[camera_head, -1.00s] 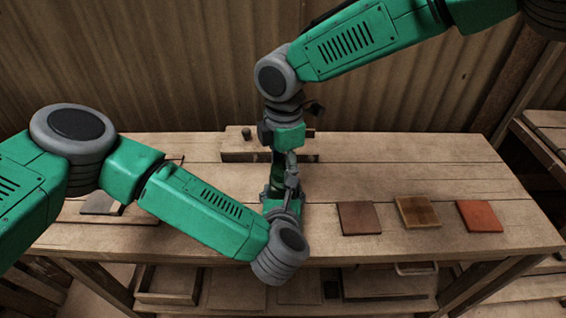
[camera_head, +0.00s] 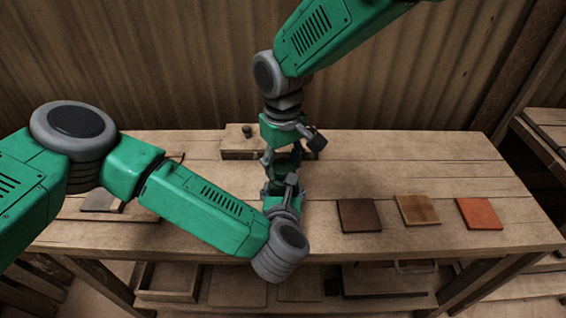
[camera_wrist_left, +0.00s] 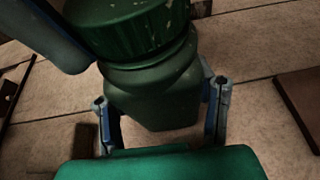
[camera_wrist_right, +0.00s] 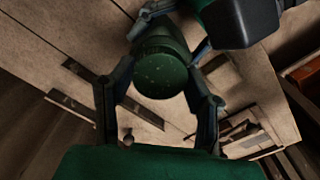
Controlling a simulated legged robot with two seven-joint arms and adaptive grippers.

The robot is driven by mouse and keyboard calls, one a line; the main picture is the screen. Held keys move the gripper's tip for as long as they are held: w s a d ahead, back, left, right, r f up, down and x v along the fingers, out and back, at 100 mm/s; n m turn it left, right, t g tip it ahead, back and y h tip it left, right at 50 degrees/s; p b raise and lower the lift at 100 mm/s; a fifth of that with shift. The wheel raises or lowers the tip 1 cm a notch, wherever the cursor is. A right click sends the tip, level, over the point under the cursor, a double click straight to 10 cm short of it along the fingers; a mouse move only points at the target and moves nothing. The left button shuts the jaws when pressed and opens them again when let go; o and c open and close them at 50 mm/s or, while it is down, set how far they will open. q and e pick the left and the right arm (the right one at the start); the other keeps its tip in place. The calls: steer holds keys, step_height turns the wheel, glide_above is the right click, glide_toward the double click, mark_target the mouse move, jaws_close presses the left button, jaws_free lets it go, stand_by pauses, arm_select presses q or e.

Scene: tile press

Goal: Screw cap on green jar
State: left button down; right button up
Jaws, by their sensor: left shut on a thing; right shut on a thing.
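The dark green jar (camera_wrist_left: 155,95) stands upright near the middle of the bench; only a little of it shows in the head view (camera_head: 286,170). My left gripper (camera_wrist_left: 160,105) is shut on the jar body from the front, one finger on each side. The worn green cap (camera_wrist_left: 125,25) sits on top of the jar, and its top faces the right wrist view (camera_wrist_right: 160,76). My right gripper (camera_wrist_right: 160,68) is shut around the cap from above. In the head view it is directly above my left gripper (camera_head: 283,187). How tightly the cap sits cannot be told.
Dark brown (camera_head: 360,215), tan (camera_head: 417,210) and orange (camera_head: 480,214) tiles lie in a row to the right. A wooden block (camera_head: 236,150) with a small knob stands behind the jar. A grey tile (camera_head: 100,202) lies at the left. The back right of the bench is clear.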

steer(key=shift+a, duration=0.1)
steer(key=o, duration=0.7)
steer(key=shift+r, duration=2.3)
steer(key=shift+c, duration=0.4)
